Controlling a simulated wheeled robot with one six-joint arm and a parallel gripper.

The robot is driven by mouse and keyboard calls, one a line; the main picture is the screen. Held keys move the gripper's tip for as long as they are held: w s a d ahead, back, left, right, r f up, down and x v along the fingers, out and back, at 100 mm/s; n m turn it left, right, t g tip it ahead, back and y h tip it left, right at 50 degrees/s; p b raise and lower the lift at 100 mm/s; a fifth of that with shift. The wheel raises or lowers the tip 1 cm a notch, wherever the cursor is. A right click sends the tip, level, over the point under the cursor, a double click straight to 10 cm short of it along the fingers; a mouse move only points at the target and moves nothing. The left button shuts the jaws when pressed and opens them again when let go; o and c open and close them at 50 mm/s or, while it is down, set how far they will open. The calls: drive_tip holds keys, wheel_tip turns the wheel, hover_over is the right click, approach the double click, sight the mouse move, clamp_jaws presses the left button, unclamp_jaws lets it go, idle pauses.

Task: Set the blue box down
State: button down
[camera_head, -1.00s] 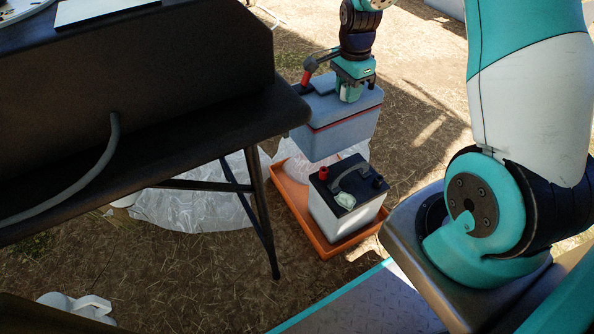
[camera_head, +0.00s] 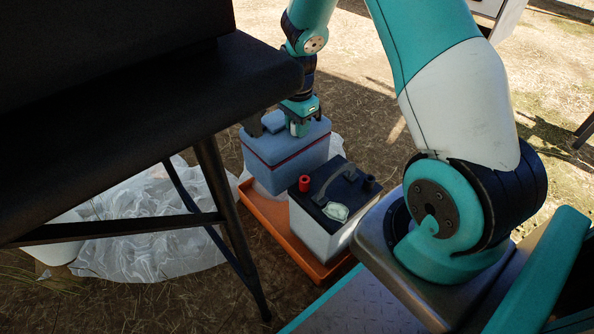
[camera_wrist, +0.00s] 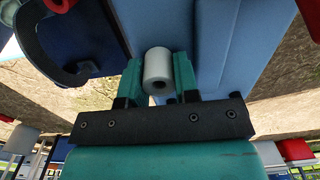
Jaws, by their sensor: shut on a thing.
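The blue box (camera_head: 300,160) is a cooler with a red stripe under its lid. My gripper (camera_head: 299,127) is above its lid. In the wrist view my gripper (camera_wrist: 158,78) is shut on a white cylindrical grip (camera_wrist: 158,66) of the box, whose blue side (camera_wrist: 225,40) fills the upper middle. The box is upright over the far part of the orange tray (camera_head: 284,238), close behind a battery. Its underside is partly hidden, and I cannot tell whether it touches the tray.
The battery (camera_head: 318,233), with a black top, red terminal and carry handle, stands in the tray's near part. A black table (camera_head: 150,110) with metal legs stands at the left. Crumpled clear plastic sheeting (camera_head: 150,245) lies under it. Straw-covered ground is open behind the box.

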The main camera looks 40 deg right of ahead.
sight(297, 161)
wheel_tip(297, 161, down, 13)
drive_tip(key=b, duration=0.7)
drive_tip(key=shift+f, duration=0.2)
drive_tip(key=shift+r, duration=0.1)
drive_tip(key=c, duration=0.9)
unclamp_jaws()
drive_tip(key=shift+o, duration=0.2)
wheel_tip(297, 161, up, 12)
drive_tip(key=p, duration=0.8)
